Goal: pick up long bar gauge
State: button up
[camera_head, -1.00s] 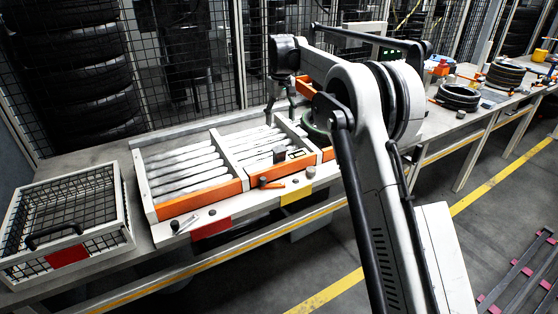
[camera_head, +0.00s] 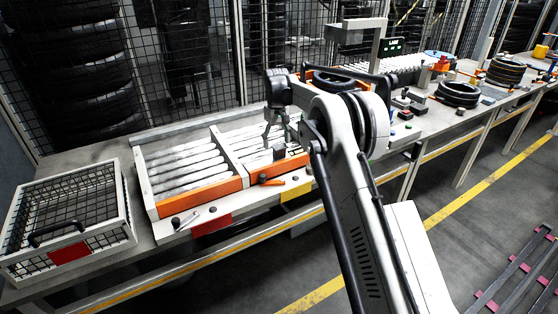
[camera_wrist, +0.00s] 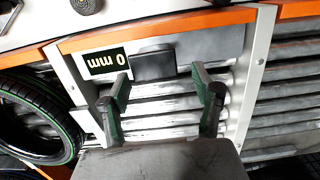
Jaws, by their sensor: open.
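A small "0 mm" display (camera_wrist: 107,62) and a dark rectangular block (camera_wrist: 153,65) sit at the orange-edged front of the right roller tray in the wrist view. They look like parts of the gauge; I cannot make out a separate long bar. The dark block also shows in the head view (camera_head: 280,153). My gripper (camera_wrist: 160,82) is open and empty, its two fingers apart above the rollers just beyond the block. In the head view my gripper (camera_head: 276,138) points down over the right tray (camera_head: 294,163). My arm hides that tray's right end.
A wire basket (camera_head: 125,205) stands at the left end of the bench. The left roller tray (camera_head: 200,192) is beside the right one. A green-striped tyre (camera_wrist: 62,140) is close beside the tray. Mesh fencing (camera_head: 180,60) stands behind.

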aim_at(279, 155)
jog(key=shift+s+d+f, duration=0.1)
jog(key=shift+d+f, duration=0.1)
jog(key=shift+f, duration=1.15)
jog(key=shift+s+d+f, duration=0.1)
jog(key=shift+d+f, duration=0.1)
jog(key=shift+f, duration=1.15)
grip_shut()
